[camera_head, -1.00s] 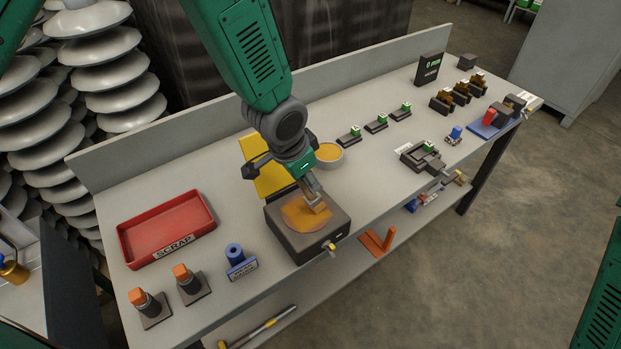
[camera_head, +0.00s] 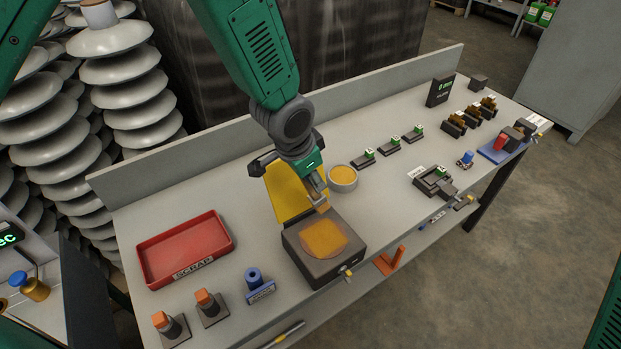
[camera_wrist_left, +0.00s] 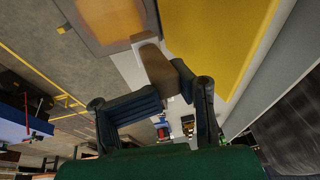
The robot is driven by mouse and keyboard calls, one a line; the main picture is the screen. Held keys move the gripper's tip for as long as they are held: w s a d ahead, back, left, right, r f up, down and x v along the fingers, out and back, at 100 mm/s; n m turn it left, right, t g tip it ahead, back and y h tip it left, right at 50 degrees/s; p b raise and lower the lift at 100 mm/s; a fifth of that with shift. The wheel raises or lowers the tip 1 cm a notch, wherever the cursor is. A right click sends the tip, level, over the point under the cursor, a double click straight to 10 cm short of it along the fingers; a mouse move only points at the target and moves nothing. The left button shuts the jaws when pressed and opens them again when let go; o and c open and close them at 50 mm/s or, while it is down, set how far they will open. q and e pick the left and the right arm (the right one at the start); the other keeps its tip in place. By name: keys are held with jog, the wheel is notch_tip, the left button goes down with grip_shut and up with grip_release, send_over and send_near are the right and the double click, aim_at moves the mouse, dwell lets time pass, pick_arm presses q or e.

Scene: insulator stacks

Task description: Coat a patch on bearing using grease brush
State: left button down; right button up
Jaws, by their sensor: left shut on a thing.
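The bearing appears as a round tan face (camera_head: 318,255) on top of a dark square block (camera_head: 345,262). An orange grease patch (camera_head: 325,236) covers most of that face. My left gripper (camera_head: 314,184) is shut on the grease brush (camera_head: 322,204), above the block's back edge. The brush head points down at the block, and I cannot tell whether it touches. In the left wrist view, the brush (camera_wrist_left: 153,62) sticks out from the fingers (camera_wrist_left: 170,88), beside the block with its orange patch (camera_wrist_left: 108,18). A bowl of orange grease (camera_head: 343,175) stands just behind right. My right gripper is out of view.
A yellow panel (camera_head: 286,192) stands behind the block. A red scrap tray (camera_head: 185,243) and orange-topped posts (camera_head: 207,300) are on the left. Small green-topped parts (camera_head: 389,145) and a dark box (camera_head: 440,90) are on the right. The bench between them is mostly clear.

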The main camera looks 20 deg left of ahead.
pick_arm(q)
jog(key=r+p, duration=0.2)
jog(key=shift+w+d+r, duration=0.1)
jog(key=shift+w+r, duration=0.15)
jog(key=shift+r, duration=0.05)
jog(key=shift+s+r, duration=0.15)
jog(key=shift+r, duration=0.2)
jog(key=shift+f, duration=0.1)
